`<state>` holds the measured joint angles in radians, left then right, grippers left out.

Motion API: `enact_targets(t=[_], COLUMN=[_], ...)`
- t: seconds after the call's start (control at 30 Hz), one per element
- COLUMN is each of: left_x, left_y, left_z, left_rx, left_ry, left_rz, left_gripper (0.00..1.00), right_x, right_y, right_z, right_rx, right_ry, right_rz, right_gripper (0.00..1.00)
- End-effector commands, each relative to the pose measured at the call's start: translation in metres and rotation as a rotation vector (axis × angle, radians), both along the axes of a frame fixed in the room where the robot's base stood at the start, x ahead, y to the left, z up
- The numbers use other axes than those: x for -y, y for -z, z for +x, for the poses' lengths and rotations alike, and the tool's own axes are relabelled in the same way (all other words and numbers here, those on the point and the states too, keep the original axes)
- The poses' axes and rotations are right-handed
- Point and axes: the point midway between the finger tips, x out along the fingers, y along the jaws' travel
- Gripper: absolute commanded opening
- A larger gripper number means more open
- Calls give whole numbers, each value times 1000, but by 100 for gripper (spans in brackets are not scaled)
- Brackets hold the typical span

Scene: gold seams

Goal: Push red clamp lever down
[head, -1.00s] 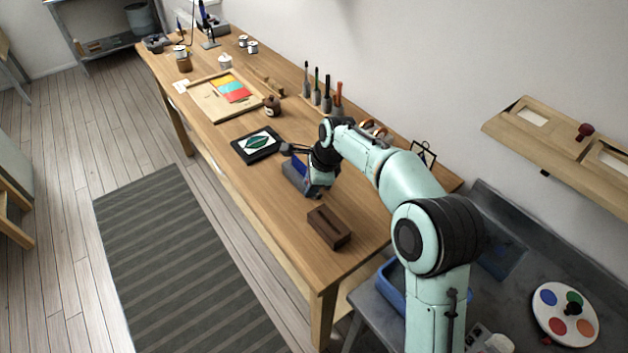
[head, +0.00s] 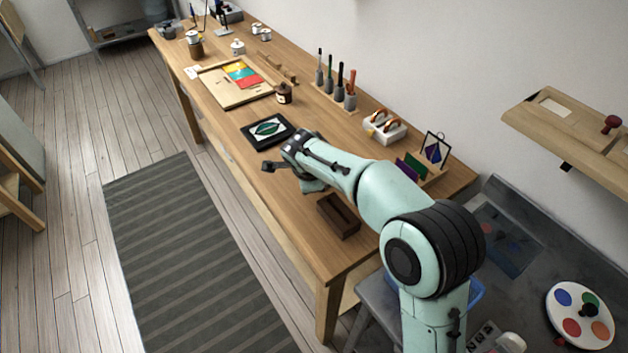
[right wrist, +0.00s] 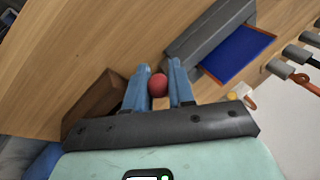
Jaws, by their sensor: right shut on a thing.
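In the right wrist view a round red knob (right wrist: 157,85) sits between the two blue fingers of my right gripper (right wrist: 159,72), which is shut on it. The lever arm under the knob is hidden, so I cannot tell its angle. A grey block with a blue face (right wrist: 203,42) lies just beyond the fingers, at the upper right. In the head view my right arm reaches over the wooden table, and its wrist hides the fingers, the knob and the grey block. My left gripper is in neither current view.
A brown slotted block (head: 338,216) stands close to my wrist, near the table's front edge. A black-framed leaf picture (head: 267,130) lies behind. A tool rack (head: 338,97), a white caddy (head: 385,127) and a small stand (head: 430,165) line the wall side.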

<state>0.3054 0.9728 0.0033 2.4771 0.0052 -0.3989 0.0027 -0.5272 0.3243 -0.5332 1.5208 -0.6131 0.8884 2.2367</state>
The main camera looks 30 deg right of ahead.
Motion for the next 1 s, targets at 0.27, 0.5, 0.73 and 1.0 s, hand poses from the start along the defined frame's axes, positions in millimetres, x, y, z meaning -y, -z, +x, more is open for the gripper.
enact_targets(t=[0.27, 0.5, 0.73, 1.0], left_x=[0, 0, 0, 0], left_y=[0, 0, -1, -5], left_z=[0, 0, 0, -1], left_rx=[0, 0, -1, -6], left_ry=[0, 0, 0, 1], left_rz=[0, 0, 0, -1], left_gripper=[43, 43, 43, 43], right_x=[1, 1, -3, -18], right_y=[1, 1, -8, -59], right_z=[-1, -1, -2, -19], right_rx=[-6, -3, 0, 4], right_ry=[2, 1, -1, -2], right_rz=[-1, -1, 1, 2], right_gripper=[27, 43, 43, 43])
